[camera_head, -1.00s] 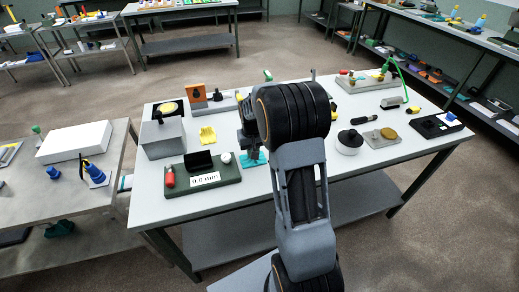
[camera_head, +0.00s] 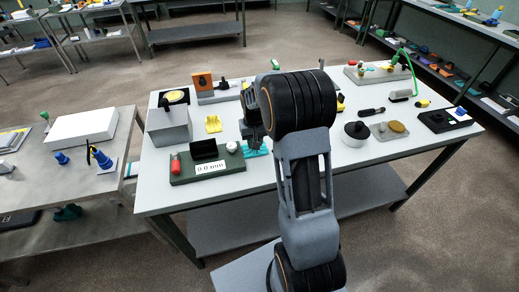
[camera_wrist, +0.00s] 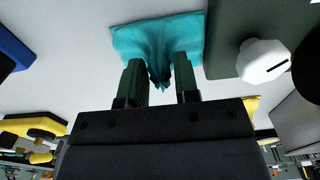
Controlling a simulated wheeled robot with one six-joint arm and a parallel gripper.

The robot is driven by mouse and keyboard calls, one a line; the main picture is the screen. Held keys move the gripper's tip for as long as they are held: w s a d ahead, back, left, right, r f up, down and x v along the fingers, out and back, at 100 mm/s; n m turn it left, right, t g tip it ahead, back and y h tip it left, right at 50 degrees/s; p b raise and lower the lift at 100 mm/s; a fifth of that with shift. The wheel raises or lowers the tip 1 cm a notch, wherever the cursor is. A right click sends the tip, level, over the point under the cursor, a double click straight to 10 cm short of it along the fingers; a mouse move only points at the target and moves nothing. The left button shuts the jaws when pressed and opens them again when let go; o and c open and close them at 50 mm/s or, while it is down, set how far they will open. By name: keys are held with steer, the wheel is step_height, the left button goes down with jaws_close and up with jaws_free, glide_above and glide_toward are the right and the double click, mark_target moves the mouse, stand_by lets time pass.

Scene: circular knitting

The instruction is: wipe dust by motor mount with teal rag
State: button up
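The teal rag (camera_wrist: 120,42) lies on the white tabletop with a bunched ridge raised in its middle. A small part of it shows in the head view (camera_head: 255,151), below my gripper. My gripper (camera_wrist: 160,68) is down at the rag, one dark green finger on each side of the ridge. I cannot tell whether the fingers press on the ridge. An orange upright plate with a dark round part (camera_head: 204,82), likely the motor mount, stands at the back left of the table. I cannot make out any dust.
A green tray with a display (camera_head: 207,167) and white knob (camera_wrist: 263,60) sits beside the rag. A grey block with a yellow disc (camera_head: 168,125) stands behind it at the left. A black-topped round jar (camera_head: 355,134) is at the right. My arm hides the table's middle.

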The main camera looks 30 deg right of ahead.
steer(key=shift+f+b, duration=0.5)
steer(key=shift+f, duration=0.2)
stand_by(0.3)
jaws_close()
steer(key=shift+r, duration=0.2)
steer(key=shift+r+p, duration=1.85)
steer(key=shift+r, duration=0.5)
